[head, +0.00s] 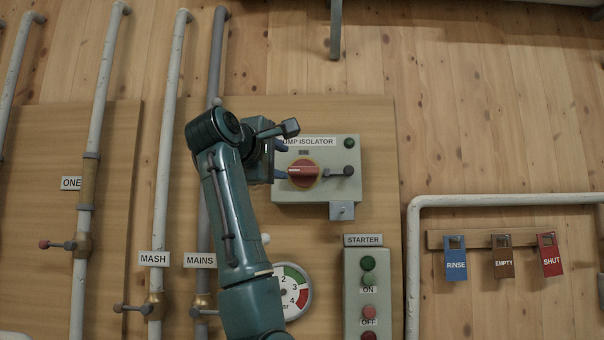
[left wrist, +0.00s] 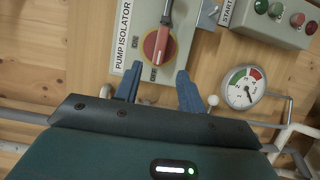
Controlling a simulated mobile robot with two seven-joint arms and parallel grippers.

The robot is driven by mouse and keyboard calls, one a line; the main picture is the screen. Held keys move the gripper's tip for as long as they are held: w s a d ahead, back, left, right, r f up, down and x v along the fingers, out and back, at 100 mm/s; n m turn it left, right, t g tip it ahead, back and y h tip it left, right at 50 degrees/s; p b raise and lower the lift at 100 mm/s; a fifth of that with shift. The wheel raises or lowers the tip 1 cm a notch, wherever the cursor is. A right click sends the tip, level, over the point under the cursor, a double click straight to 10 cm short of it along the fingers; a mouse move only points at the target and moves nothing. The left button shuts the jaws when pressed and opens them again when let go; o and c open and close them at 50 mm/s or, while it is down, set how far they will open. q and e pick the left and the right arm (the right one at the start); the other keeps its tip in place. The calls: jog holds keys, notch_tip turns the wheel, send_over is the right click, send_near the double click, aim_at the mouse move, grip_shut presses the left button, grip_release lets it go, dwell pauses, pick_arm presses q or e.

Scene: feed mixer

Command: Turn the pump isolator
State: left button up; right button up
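The pump isolator (head: 343,190) is a pale grey-green box under a PUMP ISOLATOR label. Its red handle (head: 303,173) lies about level across a round plate in the head view. The handle also shows in the left wrist view (left wrist: 162,42), just beyond my fingertips. My left gripper (head: 284,160) is at the box's left side, its blue fingers pointing at the handle. In the left wrist view the gripper (left wrist: 158,70) is open, with a wide gap and nothing held. I cannot tell whether a finger touches the box. My right gripper is out of view.
A dark lever (head: 341,172) sits right of the handle on the box. A starter box (head: 352,300) with buttons and a pressure gauge (head: 293,290) are below. Pipes with valves run up the left. Blue, brown and red tags (head: 502,262) hang at right.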

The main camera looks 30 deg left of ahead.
aim_at(301, 170)
pick_arm(q)
jog(key=w+p, duration=0.1)
jog(key=w, duration=0.2)
jog(key=w+a+p, duration=0.1)
jog(key=w, duration=0.3)
jog(key=w+p, duration=0.1)
jog(key=w, duration=0.2)
jog(key=shift+w+a, duration=0.25)
jog(key=shift+a, duration=0.1)
grip_shut()
